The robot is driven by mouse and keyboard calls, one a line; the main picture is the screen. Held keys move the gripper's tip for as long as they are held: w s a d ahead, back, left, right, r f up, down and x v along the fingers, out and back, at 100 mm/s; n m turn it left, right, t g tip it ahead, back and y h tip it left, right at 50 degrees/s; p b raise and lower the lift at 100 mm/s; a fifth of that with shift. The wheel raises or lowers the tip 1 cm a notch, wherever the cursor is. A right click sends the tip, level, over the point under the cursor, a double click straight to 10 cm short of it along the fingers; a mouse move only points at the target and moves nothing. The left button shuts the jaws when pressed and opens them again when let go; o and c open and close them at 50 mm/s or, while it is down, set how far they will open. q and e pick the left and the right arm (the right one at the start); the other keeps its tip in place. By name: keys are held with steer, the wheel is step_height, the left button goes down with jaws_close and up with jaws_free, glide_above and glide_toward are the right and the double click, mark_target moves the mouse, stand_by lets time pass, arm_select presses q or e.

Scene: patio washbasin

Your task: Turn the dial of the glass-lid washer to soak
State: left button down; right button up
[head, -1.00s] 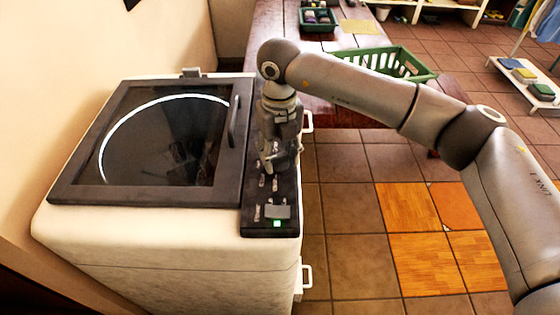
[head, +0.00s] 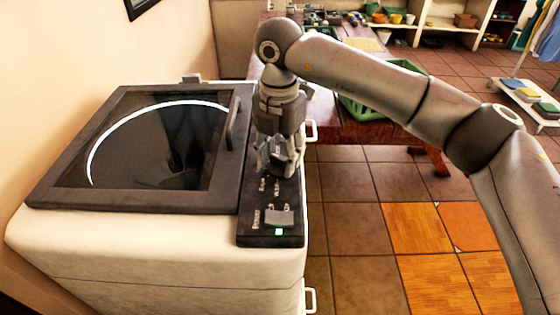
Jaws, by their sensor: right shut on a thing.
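The glass-lid washer (head: 150,245) stands at the left, white with a dark framed glass lid (head: 140,140) that is closed. Its black control panel (head: 246,222) runs along the right side, with white printed labels, a grey button or switch (head: 279,217) and a lit green light (head: 279,232) at the near end. My right gripper (head: 277,170) points down onto the panel, its fingers shut at the dial's place. The dial is hidden by the fingers, so its pointer setting cannot be read. My left gripper is out of view.
A dark red wooden table (head: 385,131) with a green basket (head: 362,108) stands behind my right arm. A low white rack (head: 525,100) with folded cloths is at the far right. The tiled floor (head: 345,230) right of the washer is clear.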

mark_target(279, 159)
steer(key=shift+w+m+b, duration=0.1)
steer(key=shift+m+b, duration=0.4)
steer(key=shift+m, duration=0.5)
steer(key=shift+r, duration=0.1)
steer(key=o, duration=1)
step_height(279, 159, up, 12)
steer(key=shift+f, duration=0.1)
